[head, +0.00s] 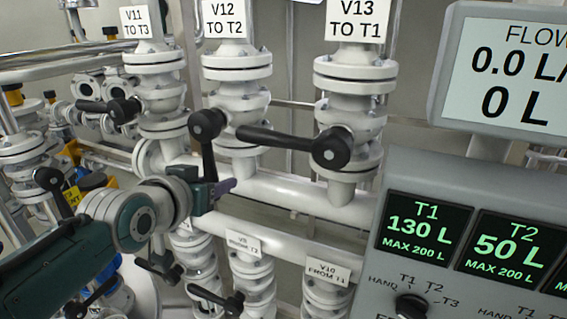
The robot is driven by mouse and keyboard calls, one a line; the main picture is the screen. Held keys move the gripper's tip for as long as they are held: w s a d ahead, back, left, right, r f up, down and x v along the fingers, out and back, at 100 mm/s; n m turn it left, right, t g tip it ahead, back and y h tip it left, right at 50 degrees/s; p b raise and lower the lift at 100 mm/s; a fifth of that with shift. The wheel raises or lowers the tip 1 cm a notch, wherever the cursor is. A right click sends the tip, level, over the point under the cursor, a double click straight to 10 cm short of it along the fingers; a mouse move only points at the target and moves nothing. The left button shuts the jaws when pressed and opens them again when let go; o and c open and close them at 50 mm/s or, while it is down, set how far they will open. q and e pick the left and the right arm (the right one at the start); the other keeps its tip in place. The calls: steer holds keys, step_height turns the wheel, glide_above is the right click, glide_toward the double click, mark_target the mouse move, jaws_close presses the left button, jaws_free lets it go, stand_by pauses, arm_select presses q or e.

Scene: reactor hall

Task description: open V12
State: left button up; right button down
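The V12 valve (237,107) stands on a white vertical pipe below its sign "V12 TO T2" (224,21). Its black lever (208,152) points almost straight down from its hub, roughly in line with the pipe. My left gripper (213,190) comes in from the lower left and is at the lever's lower end, which it partly hides. I cannot tell whether its fingers are closed on the lever or only beside it. My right gripper is not in view.
V11's lever (108,107) and V13's lever (285,140) both point left, across their pipes; V13's reaches close to V12's hub. Lower valves (252,275) stand beneath the horizontal pipe. A control panel (463,250) shows T1 130 L and T2 50 L; a flow display (510,70) reads 0.0.

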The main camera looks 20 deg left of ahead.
arm_select(q)
steer(key=shift+o, duration=0.7)
steer(key=shift+a, duration=0.1)
steer(key=shift+s+r, duration=0.2)
steer(key=shift+s, duration=0.3)
steer(key=p+v, duration=0.1)
steer(key=v, duration=0.8)
